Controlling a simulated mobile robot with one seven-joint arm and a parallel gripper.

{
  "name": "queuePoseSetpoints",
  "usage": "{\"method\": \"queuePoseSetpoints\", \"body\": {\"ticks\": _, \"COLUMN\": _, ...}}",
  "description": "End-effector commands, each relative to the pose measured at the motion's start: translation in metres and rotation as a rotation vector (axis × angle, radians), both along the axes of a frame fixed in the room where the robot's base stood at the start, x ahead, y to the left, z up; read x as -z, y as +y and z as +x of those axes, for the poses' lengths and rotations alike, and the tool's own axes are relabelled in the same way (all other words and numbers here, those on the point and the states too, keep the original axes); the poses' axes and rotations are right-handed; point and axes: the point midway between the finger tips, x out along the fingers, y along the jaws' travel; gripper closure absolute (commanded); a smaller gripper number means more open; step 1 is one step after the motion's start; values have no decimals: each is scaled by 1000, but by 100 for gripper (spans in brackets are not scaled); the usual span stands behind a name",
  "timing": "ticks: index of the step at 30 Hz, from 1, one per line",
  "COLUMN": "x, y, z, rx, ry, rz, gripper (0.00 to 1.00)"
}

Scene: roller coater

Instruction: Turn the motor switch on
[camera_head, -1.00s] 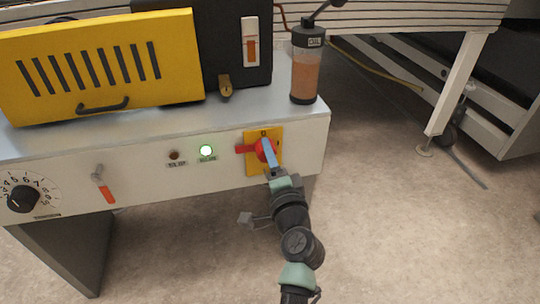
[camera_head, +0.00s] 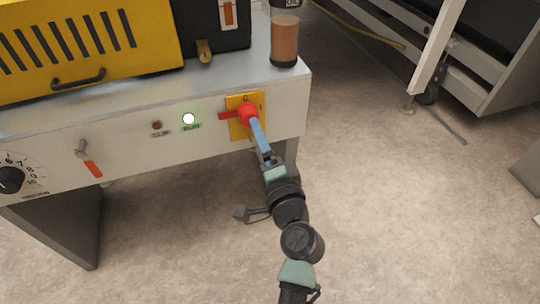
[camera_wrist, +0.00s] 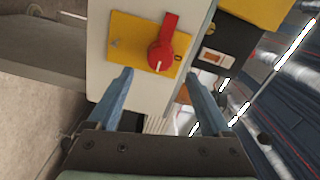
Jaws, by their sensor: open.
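The motor switch is a red rotary knob (camera_head: 248,114) on a yellow plate (camera_head: 234,103) at the right end of the machine's front panel. Its red bar points left in the head view. In the wrist view the red knob (camera_wrist: 160,55) shows whole, its bar pointing up, on the yellow plate (camera_wrist: 132,28). My gripper (camera_head: 256,122) is in front of the knob, with one blue finger visible in the head view. In the wrist view my gripper (camera_wrist: 158,76) is open and empty, its fingertips spread either side of the knob and apparently short of it.
Left of the switch are a lit green lamp (camera_head: 189,119), a dark lamp (camera_head: 157,126), a small red-handled lever (camera_head: 90,163) and a black dial (camera_head: 10,180). An oil bottle (camera_head: 285,40) stands above on the table top.

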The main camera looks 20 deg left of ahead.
Motion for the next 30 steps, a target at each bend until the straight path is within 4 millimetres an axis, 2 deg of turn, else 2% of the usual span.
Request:
{"method": "queuePoseSetpoints", "body": {"ticks": 6, "x": -1, "y": -23, "z": -35, "rx": 1, "ry": 2, "rz": 0, "gripper": 17}}
{"method": "queuePoseSetpoints", "body": {"ticks": 12, "x": 0, "y": -35, "z": -51, "rx": 0, "ry": 0, "rz": 0, "gripper": 17}}
{"method": "queuePoseSetpoints", "body": {"ticks": 30, "x": 0, "y": -36, "z": -54, "rx": 0, "ry": 0, "rz": 0, "gripper": 17}}
